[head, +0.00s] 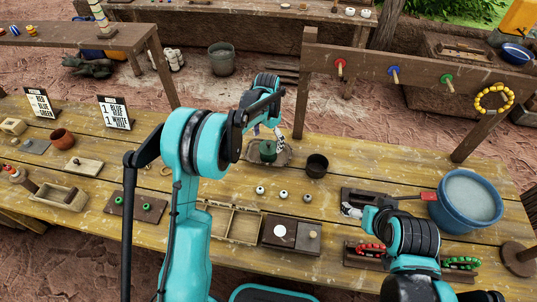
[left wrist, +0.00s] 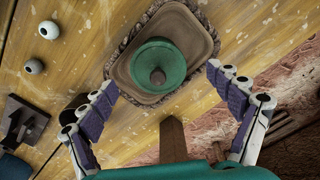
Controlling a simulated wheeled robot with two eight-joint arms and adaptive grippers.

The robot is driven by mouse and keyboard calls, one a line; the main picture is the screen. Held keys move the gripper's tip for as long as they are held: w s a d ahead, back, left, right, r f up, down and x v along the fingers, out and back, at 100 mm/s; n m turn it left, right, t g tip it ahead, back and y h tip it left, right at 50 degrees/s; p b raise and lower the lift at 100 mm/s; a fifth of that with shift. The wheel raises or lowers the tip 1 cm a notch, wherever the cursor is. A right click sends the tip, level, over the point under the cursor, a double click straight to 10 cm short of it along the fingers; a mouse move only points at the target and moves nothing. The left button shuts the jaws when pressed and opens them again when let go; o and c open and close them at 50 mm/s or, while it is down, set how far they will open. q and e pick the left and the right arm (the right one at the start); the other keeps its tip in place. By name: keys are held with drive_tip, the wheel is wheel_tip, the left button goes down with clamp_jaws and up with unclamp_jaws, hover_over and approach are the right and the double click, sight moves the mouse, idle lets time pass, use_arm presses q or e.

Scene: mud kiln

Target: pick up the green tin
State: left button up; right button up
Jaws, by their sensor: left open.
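The green tin (head: 267,148) has a round lid with a knob and sits on a brown tray (head: 256,158) near the table's far edge. The left wrist view shows the tin (left wrist: 160,54) from above, on the rimmed tray (left wrist: 208,42). My left gripper (head: 269,138) is over the tin, partly hiding it in the head view. In the left wrist view the gripper (left wrist: 160,82) is open, its fingers apart on either side of the tin's lower part. Whether they touch it I cannot tell. My right arm is at the lower right; its gripper's jaws are unclear (head: 357,211).
A dark cup (head: 317,165) stands right of the tin. Several small balls (head: 283,194) lie nearer me. A board with pegs (head: 400,72) stands beyond the tin to the right. A blue tub (head: 437,213) is at the right. A divided tray (head: 239,221) lies at the front.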

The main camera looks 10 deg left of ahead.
sight(268, 152)
use_arm(q)
drive_tip(key=f+b, duration=0.1)
drive_tip(key=f, duration=0.3)
drive_tip(key=shift+d+f+b, duration=0.2)
drive_tip(key=shift+f+b, duration=0.1)
drive_tip(key=shift+b, duration=0.05)
drive_tip(key=shift+r, duration=0.1)
drive_tip(key=c, duration=1.3)
drive_tip(key=shift+o, duration=0.2)
drive_tip(key=shift+r, duration=0.15)
